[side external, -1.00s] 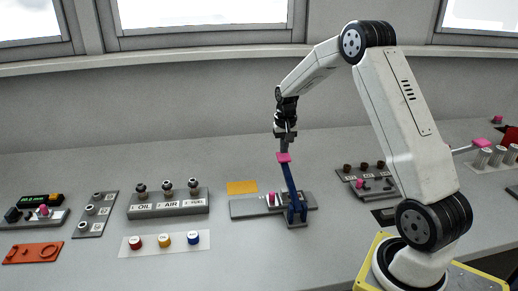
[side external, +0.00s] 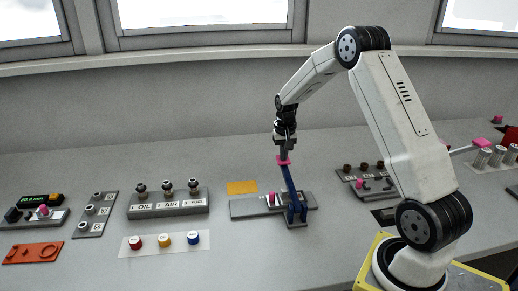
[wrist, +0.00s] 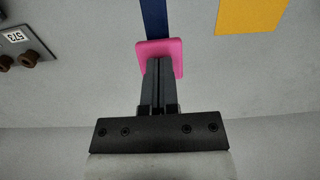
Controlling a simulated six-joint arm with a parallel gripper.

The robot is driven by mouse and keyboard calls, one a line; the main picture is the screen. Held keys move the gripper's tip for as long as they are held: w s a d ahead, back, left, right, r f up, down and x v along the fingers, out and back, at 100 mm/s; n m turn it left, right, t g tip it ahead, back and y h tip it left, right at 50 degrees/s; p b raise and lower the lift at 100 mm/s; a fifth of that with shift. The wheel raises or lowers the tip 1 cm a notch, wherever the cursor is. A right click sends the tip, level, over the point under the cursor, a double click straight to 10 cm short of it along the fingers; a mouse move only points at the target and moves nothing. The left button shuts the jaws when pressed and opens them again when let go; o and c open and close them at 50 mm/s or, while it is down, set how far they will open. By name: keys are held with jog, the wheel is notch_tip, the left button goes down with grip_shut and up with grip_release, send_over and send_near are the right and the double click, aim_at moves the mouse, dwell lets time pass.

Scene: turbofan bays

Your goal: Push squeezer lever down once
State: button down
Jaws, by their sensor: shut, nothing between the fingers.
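The squeezer (side external: 291,205) stands on the bench with its blue lever (side external: 289,180) raised and leaning a little to the left. The lever's pink end pad (side external: 283,161) is at its top. My gripper (side external: 284,158) is shut and empty, pointing down, with its fingertips at the pink pad. In the wrist view the shut fingers (wrist: 159,78) overlap the pink pad (wrist: 174,50), and part of the blue lever (wrist: 156,18) shows beyond it. The fingers appear to touch the pad, but the exact contact is hidden.
A grey plate (side external: 246,208) lies at the squeezer's base, with a yellow sheet (side external: 242,187) behind it. An OIL and AIR block (side external: 168,204) and coloured knobs (side external: 165,239) lie to the left. A panel with brown knobs (side external: 365,180) is to the right.

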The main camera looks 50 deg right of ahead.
aim_at(284, 162)
jog(key=shift+f, duration=0.65)
jog(key=shift+s+f, duration=0.1)
jog(key=shift+f, duration=0.9)
jog(key=shift+a, duration=0.1)
jog(key=shift+r, duration=0.15)
jog(key=shift+r, duration=4.25)
jog(key=s+a+f+n+t, duration=0.1)
jog(key=s+a+n, duration=0.3)
jog(key=a, duration=0.9)
jog(key=s+a+n+t, duration=0.1)
jog(key=s+a+n, duration=0.4)
jog(key=s+a, duration=0.6)
jog(key=shift+a+f+t, duration=0.3)
jog(key=shift+a+f, duration=0.1)
jog(key=shift+a, duration=0.5)
